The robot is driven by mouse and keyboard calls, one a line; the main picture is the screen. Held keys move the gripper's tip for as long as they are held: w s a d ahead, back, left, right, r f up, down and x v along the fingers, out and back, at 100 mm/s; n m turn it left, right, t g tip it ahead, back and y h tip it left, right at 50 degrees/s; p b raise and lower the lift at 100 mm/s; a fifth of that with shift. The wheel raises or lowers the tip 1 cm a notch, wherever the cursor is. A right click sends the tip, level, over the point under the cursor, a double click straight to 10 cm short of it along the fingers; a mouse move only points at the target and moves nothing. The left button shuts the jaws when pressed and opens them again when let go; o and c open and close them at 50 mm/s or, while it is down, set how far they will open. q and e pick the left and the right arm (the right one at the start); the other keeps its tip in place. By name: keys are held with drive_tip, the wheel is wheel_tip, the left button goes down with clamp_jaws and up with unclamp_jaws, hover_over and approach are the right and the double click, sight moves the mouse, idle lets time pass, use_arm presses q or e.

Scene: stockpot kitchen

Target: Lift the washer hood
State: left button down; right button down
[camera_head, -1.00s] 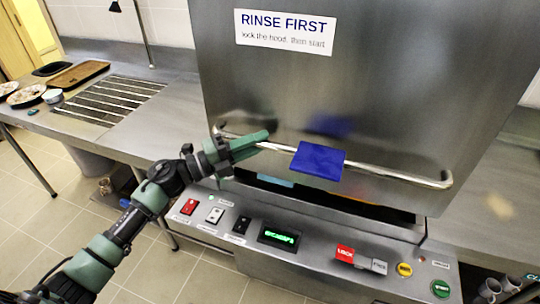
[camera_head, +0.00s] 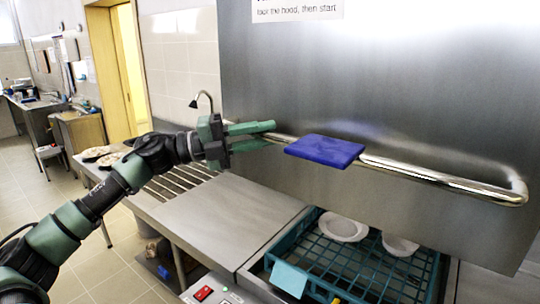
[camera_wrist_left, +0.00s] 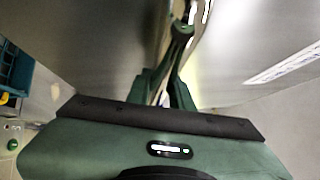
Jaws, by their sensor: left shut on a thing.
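The steel washer hood (camera_head: 410,105) is raised, with its lower edge above the washer bed. Its long bar handle (camera_head: 440,178) runs across the front, with a blue pad (camera_head: 325,150) around the middle of the bar. My left gripper (camera_head: 268,136) is shut on the handle's left part, left of the blue pad. In the left wrist view the two green fingers (camera_wrist_left: 165,85) close together around the bar, beside the steel hood face. My right gripper is not in either view.
Under the hood a teal dish rack (camera_head: 350,270) holds white bowls (camera_head: 343,228). A steel counter (camera_head: 225,215) with a slatted part and dirty plates extends to the left. A red switch (camera_head: 203,293) shows on the front panel.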

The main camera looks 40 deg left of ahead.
sight(262, 120)
use_arm(q)
wheel_tip(262, 120, up, 2)
drive_tip(key=shift+r, duration=0.2)
drive_tip(key=shift+a+r+p, duration=0.1)
drive_tip(key=shift+r+p, duration=0.25)
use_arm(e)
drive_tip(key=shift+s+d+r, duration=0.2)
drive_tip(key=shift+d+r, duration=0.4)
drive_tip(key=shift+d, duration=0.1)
use_arm(q)
drive_tip(key=shift+r, duration=0.1)
drive_tip(key=c, duration=1.3)
unclamp_jaws()
drive_tip(key=shift+o, duration=0.2)
drive_tip(key=shift+f, duration=0.2)
